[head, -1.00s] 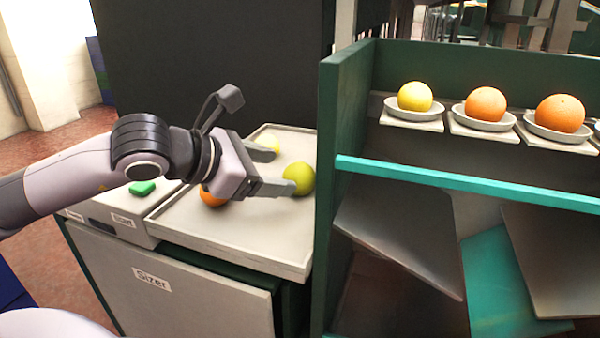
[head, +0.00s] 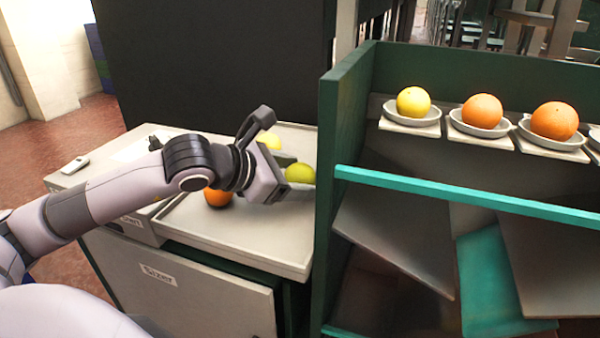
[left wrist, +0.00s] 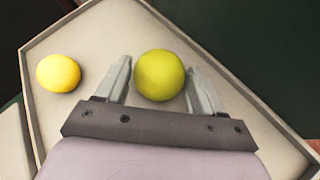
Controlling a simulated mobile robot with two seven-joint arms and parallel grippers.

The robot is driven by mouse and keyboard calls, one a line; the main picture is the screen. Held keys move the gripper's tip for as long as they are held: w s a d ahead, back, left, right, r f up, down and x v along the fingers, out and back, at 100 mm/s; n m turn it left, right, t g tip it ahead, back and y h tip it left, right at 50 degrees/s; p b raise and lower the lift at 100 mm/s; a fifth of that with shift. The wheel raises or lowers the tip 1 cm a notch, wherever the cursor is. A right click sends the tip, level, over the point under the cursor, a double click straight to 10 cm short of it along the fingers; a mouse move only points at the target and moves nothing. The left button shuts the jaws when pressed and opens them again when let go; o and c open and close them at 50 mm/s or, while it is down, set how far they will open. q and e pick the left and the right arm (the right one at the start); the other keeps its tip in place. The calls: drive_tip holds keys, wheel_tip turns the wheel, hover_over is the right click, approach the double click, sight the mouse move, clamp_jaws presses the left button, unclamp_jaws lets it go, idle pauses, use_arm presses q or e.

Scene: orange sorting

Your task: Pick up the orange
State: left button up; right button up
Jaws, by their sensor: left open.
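An orange (head: 217,196) lies on the pale tray (head: 240,245) in the head view, partly hidden by my left wrist. A yellow-green fruit (head: 301,172) lies farther right on the tray. It also shows in the left wrist view (left wrist: 159,75), between the two fingers of my left gripper (left wrist: 159,70), with a small gap at the right finger. In the head view my left gripper (head: 291,176) is open and low over the tray at that fruit. A yellow fruit (head: 269,141) lies farther back; in the left wrist view it is outside the fingers, to the left (left wrist: 58,73).
A green rack (head: 335,120) stands close right of the tray. Its upper shelf bears small dishes with a yellow fruit (head: 413,102) and oranges (head: 482,111) (head: 555,121). A dark panel (head: 215,60) stands behind the tray. The tray's front part is clear.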

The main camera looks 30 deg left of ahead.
use_arm(q)
drive_tip(key=shift+w+d+f, duration=0.1)
drive_tip(key=shift+w, duration=0.05)
drive_tip(key=shift+c, duration=0.3)
drive_tip(key=c, duration=0.7)
drive_tip(key=shift+r, duration=0.2)
